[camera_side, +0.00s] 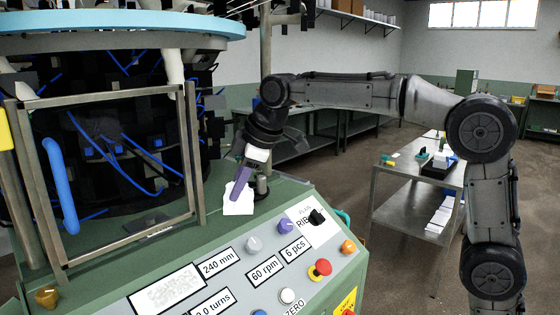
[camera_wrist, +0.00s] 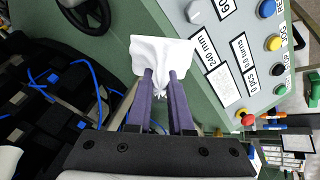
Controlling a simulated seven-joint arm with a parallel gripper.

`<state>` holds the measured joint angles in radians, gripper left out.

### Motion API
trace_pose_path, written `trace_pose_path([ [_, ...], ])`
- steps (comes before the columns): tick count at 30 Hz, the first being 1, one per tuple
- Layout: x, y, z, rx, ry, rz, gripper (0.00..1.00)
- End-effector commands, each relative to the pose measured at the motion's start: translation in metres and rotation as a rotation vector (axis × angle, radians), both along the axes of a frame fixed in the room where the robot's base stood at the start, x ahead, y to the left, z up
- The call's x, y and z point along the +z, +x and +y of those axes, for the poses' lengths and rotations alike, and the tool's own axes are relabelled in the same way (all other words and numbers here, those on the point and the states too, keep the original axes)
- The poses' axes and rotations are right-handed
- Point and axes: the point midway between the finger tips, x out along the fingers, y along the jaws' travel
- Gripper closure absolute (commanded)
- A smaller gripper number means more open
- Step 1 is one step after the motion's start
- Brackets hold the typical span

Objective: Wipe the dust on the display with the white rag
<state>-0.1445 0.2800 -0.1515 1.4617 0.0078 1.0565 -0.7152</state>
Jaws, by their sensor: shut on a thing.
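My gripper (camera_side: 239,182) is shut on the white rag (camera_side: 238,203), which hangs from the purple fingertips above the back of the green machine top. In the wrist view the rag (camera_wrist: 160,53) spreads out past the fingertips (camera_wrist: 162,78). The display (camera_side: 166,290) is a pale rectangle on the sloping panel, with a grey smudge of dust across its middle. It lies lower and to the left of the rag in the side view, apart from it.
The panel has a grey knob (camera_side: 254,243), a purple knob (camera_side: 284,228), a black switch (camera_side: 317,216) and a red stop button (camera_side: 320,268). A metal guard frame (camera_side: 190,150) stands left of my gripper. The green machine top between rag and panel looks clear.

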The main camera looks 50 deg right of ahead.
Motion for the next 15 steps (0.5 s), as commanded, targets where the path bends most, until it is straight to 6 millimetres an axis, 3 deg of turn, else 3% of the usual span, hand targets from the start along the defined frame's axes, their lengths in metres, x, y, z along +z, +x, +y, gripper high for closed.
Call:
trace_pose_path([
  [1, -0.005, -0.004, 0.025, 0.081, -0.020, -0.019, 1.00],
  [9, -0.029, -0.036, 0.136, 0.472, -0.095, -0.155, 1.00],
  [15, -0.040, -0.065, 0.191, 0.678, -0.114, -0.242, 1.00],
])
